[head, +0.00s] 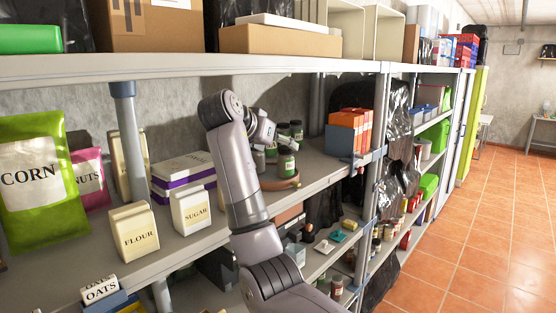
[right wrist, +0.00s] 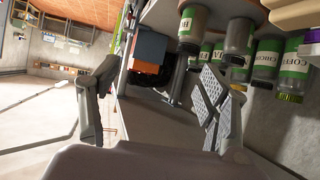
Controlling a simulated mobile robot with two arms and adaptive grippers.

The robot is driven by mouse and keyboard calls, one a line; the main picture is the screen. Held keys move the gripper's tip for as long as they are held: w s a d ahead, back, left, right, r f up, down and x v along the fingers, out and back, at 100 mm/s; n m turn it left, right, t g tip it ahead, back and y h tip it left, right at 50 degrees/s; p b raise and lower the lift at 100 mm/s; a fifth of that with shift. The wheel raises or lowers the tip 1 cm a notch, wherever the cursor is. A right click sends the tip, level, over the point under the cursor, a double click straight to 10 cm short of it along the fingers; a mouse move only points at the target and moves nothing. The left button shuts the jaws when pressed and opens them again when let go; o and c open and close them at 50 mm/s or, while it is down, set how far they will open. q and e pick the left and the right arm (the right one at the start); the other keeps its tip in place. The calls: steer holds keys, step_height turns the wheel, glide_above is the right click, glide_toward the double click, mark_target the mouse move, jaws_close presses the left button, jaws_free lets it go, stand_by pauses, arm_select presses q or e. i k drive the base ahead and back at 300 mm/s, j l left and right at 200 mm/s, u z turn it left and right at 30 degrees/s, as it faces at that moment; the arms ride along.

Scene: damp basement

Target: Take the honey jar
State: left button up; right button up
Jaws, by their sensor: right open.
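Several jars with green and white labels stand in a group on the middle shelf. The front right jar (head: 287,164) stands on a round brown tray (head: 292,183). In the right wrist view a jar (right wrist: 192,28) has a partly hidden label that seems to begin with H, so it may be the honey jar. Another jar there reads as coffee (right wrist: 291,68). My right gripper (head: 263,131) is beside the jars, partly hiding the group. In the right wrist view its fingers (right wrist: 158,85) are apart with no jar between them. My left gripper is not in view.
A sugar box (head: 194,211), a flour box (head: 134,232) and a white and purple box (head: 183,176) stand left of my right arm. An orange box (head: 347,133) stands right of the jars. The upper shelf (head: 190,66) hangs above. Tiled floor is open at right.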

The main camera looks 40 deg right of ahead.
mark_target(285, 158)
steer(key=i+l, duration=0.3)
steer(key=l, duration=1.1)
steer(key=i+u, duration=0.05)
steer(key=i, duration=0.05)
